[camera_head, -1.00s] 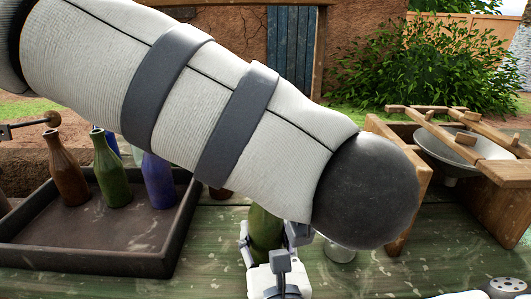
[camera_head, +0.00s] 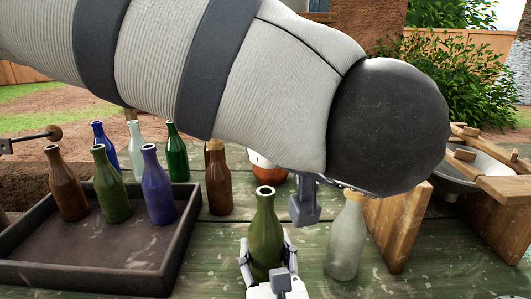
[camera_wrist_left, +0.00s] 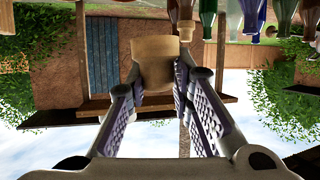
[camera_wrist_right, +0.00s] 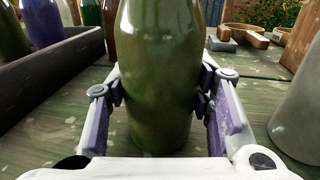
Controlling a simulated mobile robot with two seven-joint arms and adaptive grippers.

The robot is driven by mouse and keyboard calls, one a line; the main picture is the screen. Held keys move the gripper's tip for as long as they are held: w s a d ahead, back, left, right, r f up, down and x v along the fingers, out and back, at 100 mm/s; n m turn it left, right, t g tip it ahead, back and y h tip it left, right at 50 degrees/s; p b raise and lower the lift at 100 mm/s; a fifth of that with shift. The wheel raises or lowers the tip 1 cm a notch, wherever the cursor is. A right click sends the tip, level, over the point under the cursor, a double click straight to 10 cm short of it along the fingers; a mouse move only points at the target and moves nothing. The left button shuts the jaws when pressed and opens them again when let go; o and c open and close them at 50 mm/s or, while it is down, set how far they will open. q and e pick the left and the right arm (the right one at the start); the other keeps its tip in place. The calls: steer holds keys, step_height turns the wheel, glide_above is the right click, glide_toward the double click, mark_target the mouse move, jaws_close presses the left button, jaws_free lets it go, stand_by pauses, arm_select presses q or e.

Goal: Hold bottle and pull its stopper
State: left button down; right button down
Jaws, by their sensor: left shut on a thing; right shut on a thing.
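The green bottle (camera_head: 265,235) stands upright on the green table, its mouth open and bare. My right gripper (camera_head: 266,262) is shut around its lower body; the right wrist view shows the bottle (camera_wrist_right: 160,75) between both fingers (camera_wrist_right: 160,108). My left arm crosses the head view above the bottle. Part of my left gripper (camera_head: 305,203) shows below the arm, right of the bottle's neck. In the left wrist view, the left gripper (camera_wrist_left: 158,85) is shut on a tan cork stopper (camera_wrist_left: 153,60), apart from the bottle.
A dark tray (camera_head: 90,255) with several bottles stands at the left. A corked brown bottle (camera_head: 218,180) is behind the green one. A pale clear bottle (camera_head: 345,240) stands close right. A wooden stand with a bowl (camera_head: 475,170) is farther right.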

steer(key=c, duration=0.7)
jaws_free()
